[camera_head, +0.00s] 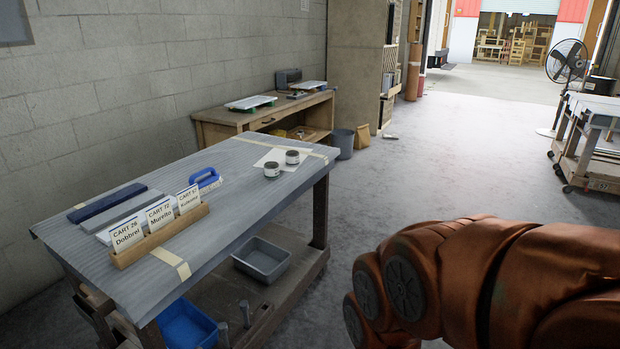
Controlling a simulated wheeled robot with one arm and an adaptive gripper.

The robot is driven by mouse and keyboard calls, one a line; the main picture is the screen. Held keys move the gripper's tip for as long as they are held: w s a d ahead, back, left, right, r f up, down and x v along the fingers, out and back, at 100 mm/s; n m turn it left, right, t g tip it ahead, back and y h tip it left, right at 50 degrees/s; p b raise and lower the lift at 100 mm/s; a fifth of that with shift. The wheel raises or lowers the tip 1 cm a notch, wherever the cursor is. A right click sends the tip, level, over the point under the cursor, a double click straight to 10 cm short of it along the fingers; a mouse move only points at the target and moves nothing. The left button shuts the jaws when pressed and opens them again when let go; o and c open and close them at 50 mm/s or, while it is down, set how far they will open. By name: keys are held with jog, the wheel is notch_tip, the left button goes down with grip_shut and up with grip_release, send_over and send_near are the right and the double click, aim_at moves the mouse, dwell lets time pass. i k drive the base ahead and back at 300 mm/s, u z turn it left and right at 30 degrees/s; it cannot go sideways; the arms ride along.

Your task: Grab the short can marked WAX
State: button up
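My orange-brown arm fills the lower right, apart from the cart. My gripper is not visible.
A wooden holder (160,235) with several cards, flat bars and a blue-handled brush (206,180) share the cart top. A grey bin (262,258) sits on its lower shelf. A workbench (265,113) stands behind. Open floor lies right of the cart; another cart (590,165) stands far right.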

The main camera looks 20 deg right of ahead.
aim_at(271, 169)
jog(key=z, duration=0.25)
jog(key=k, duration=0.7)
jog(key=z, duration=0.75)
jog(key=i, duration=1.5)
jog(key=u, duration=0.95)
jog(key=i, duration=0.8)
jog(key=u, duration=1.15)
jog(key=i, duration=0.35)
jog(key=u, duration=0.35)
